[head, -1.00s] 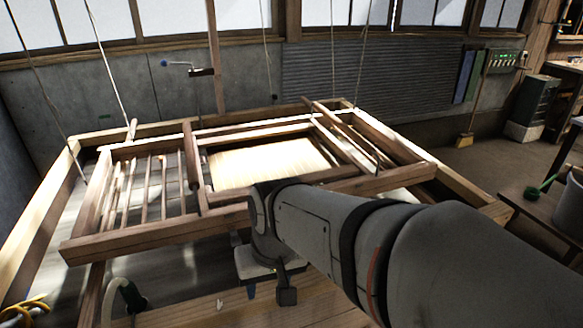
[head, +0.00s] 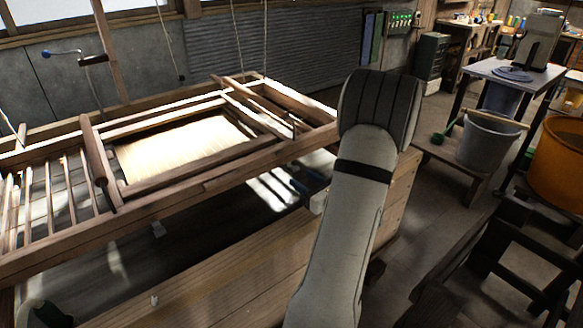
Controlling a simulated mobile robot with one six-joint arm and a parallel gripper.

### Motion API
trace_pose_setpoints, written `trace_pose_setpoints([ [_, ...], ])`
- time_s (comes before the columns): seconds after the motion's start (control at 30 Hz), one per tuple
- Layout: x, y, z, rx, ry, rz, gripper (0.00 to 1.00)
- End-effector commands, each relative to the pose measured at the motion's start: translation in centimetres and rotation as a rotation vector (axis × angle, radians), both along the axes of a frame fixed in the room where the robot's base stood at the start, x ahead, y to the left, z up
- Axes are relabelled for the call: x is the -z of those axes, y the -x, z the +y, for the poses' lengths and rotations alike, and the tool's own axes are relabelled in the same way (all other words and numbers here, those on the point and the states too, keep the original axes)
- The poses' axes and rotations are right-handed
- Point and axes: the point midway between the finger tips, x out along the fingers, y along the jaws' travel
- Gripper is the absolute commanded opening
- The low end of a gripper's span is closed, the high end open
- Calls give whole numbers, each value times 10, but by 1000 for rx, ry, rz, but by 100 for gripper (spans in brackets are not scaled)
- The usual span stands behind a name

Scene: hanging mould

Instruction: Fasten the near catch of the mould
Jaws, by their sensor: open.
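The mould (head: 50,250) is a hanging wooden frame with an inner frame around a pale screen (head: 185,145). It lies low over the wooden vat, in the left half of the head view. A small dark piece (head: 209,185) sits on its near rail; it is too small to tell whether it is the near catch or how it is set. My arm rises in front, to the right of the mould. A blue and white part beside it, near the mould's right end, may be my wrist. The jaws do not show; my arm hides that area.
The wooden vat (head: 215,275) has a broad near rim below the mould. Several cords hang from above. To the right stand a grey bucket (head: 487,142), an orange tub (head: 560,165) and a dark wooden stand (head: 500,255). Some floor between them and the vat is free.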

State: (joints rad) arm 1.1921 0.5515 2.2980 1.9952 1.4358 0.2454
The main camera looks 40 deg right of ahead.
Motion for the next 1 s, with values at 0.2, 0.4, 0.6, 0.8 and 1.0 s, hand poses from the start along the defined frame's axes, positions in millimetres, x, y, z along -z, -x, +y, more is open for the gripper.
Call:
trace_pose_setpoints([
  [0.2,3,-11,-16,49,-20,-15,44],
  [0.4,3,-44,-18,47,-20,-14,44],
  [0.6,3,-66,-21,47,-19,-13,44],
  [0.8,4,-71,-22,49,-20,-13,44],
  [1.0,4,-71,-21,48,-19,-13,39],
])
